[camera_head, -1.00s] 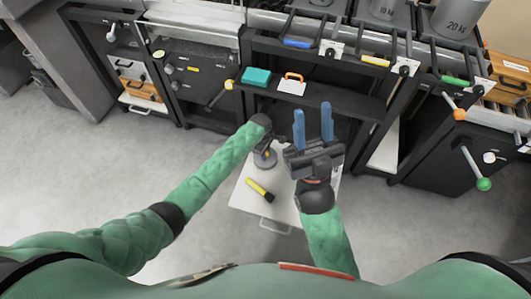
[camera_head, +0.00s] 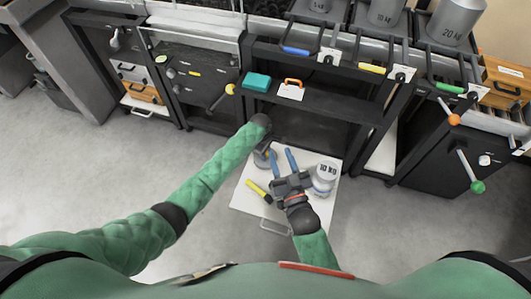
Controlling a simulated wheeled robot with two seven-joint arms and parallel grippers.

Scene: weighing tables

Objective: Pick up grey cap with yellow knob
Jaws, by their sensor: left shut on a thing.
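A white pull-out drawer (camera_head: 247,205) stands open in the middle of the head view. The grey cap (camera_head: 261,160) is at its left back part, under my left wrist; I cannot make out its yellow knob clearly. My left gripper (camera_head: 265,149) points down there, shut on what seems to be the cap, its fingers mostly hidden. My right gripper (camera_head: 280,156) is open, its two blue fingers apart, over the drawer's middle just right of the cap. I see nothing between these fingers.
A yellow-and-black tool (camera_head: 257,189) lies in the drawer's left part. A grey 10 kg weight (camera_head: 325,177) stands at its right. Above are a dark shelf with a teal block (camera_head: 257,81) and an orange-handled white item (camera_head: 291,89). The floor around is clear.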

